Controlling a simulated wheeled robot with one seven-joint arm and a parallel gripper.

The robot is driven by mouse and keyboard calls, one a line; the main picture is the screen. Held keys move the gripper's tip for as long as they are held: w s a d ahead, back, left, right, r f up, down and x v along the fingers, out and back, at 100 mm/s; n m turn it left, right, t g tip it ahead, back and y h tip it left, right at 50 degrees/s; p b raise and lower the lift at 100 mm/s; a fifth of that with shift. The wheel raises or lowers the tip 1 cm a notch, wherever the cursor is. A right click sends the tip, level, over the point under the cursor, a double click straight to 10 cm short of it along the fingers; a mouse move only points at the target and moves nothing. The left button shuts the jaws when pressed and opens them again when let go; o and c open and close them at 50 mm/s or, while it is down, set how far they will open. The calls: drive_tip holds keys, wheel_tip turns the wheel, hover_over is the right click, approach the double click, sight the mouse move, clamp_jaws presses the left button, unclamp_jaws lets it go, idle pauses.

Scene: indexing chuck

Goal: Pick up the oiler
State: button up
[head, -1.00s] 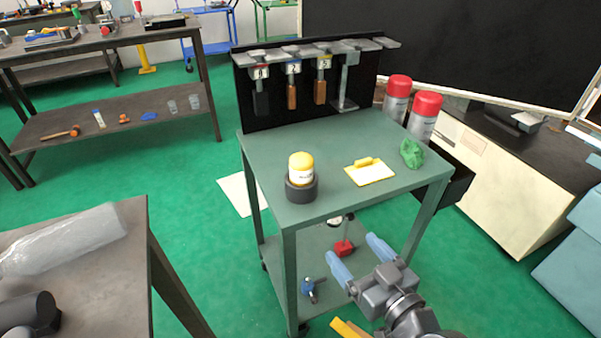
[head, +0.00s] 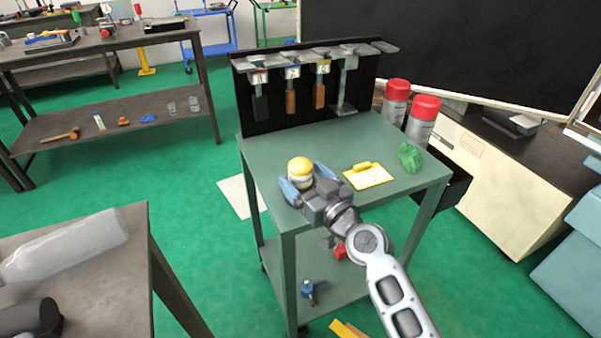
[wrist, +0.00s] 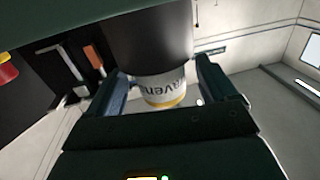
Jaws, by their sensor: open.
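The oiler appears to be the white, labelled container with a yellow cap (head: 300,168), upright in a dark round holder on the green cart top. In the wrist view, which is upside down, its label and yellow cap (wrist: 165,90) show below the dark holder (wrist: 150,38). My gripper (head: 308,180) is open at the container, coming from the front right. Its blue fingers lie to either side of the container in both views. I cannot tell whether either finger touches it. My gripper (wrist: 165,92) hides most of the holder in the head view.
A yellow clipboard-like piece (head: 367,176) and a green lump (head: 410,157) lie to the right on the cart top (head: 270,145). Two red-capped cans (head: 422,120) stand behind. A black rack (head: 246,100) with hanging numbered tools rises at the back edge.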

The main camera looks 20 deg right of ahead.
sight(305, 160)
drive_tip(key=shift+w+a, duration=0.15)
drive_tip(key=shift+w, duration=0.8)
drive_tip(key=c, duration=1.2)
drive_tip(key=shift+r, duration=0.1)
drive_tip(key=shift+r+p, duration=0.35)
drive_tip(key=shift+r, duration=0.2)
drive_tip(key=r, duration=0.1)
drive_tip(key=d+r, duration=0.1)
drive_tip(key=r, duration=0.1)
drive_tip(key=shift+s+r+p, duration=0.1)
drive_tip(key=shift+p, duration=0.3)
drive_tip(key=d+r, duration=0.2)
drive_tip(key=d, duration=0.1)
drive_tip(key=s+d+r+b, duration=0.1)
drive_tip(key=d+r, duration=0.1)
drive_tip(key=d, duration=0.2)
drive_tip(key=s+d+r+b, duration=0.1)
drive_tip(key=d+r, duration=0.1)
drive_tip(key=d, duration=0.1)
drive_tip(key=shift+d+r, duration=0.3)
